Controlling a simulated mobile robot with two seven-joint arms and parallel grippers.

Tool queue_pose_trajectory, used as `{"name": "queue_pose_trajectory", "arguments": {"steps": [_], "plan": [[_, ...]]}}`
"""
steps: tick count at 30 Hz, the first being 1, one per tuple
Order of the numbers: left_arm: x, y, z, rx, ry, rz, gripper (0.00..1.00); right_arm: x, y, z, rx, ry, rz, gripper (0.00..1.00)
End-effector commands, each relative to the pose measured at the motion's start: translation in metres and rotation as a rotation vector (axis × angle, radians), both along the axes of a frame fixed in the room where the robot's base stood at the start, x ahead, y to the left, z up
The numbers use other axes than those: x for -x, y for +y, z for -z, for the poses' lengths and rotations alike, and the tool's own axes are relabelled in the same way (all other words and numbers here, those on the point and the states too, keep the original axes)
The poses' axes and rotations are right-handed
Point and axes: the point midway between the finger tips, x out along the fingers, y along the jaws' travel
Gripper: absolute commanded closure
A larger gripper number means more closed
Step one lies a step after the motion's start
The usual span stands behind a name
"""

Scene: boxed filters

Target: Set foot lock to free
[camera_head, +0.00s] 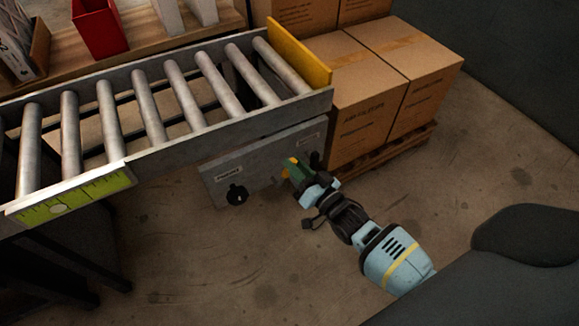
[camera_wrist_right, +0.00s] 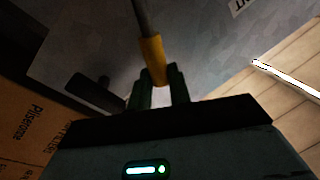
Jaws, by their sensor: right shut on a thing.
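A grey panel (camera_head: 255,165) hangs below the roller conveyor and carries two small labels. A black knob (camera_head: 236,194) sits on its left part. At its right part a lever with a yellow grip (camera_head: 293,161) is at my right gripper (camera_head: 296,173). In the right wrist view, the fingers of the right gripper (camera_wrist_right: 158,90) are closed around the lower end of the yellow grip (camera_wrist_right: 152,55), which continues up into a grey rod. A dark post (camera_wrist_right: 97,92) stands beside the fingers there. The label wording is too small to read surely. My left gripper is out of view.
The roller conveyor (camera_head: 150,142) runs above the panel, with a yellow end stop (camera_head: 300,52). Cardboard boxes (camera_head: 365,98) on a wooden pallet (camera_head: 385,160) stand close to the panel's right end. The concrete floor (camera_head: 210,270) in front is clear.

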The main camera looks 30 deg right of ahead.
Motion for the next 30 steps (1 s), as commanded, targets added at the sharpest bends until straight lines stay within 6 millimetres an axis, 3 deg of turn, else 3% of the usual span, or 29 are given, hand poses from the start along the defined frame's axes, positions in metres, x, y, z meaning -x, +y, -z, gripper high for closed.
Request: {"name": "queue_pose_trajectory", "arguments": {"steps": [12,28,29,30], "plan": [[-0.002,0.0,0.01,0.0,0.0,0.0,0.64,0.0,-0.015,0.012,-0.194,0.009,0.001,1.0],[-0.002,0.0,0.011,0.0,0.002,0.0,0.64,0.0,-0.017,0.014,-0.224,0.012,0.001,1.0],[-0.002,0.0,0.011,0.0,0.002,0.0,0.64,0.0,-0.017,0.014,-0.224,0.012,0.001,0.79],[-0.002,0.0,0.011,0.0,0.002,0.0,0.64,0.0,-0.017,0.014,-0.224,0.011,0.001,0.74]]}}
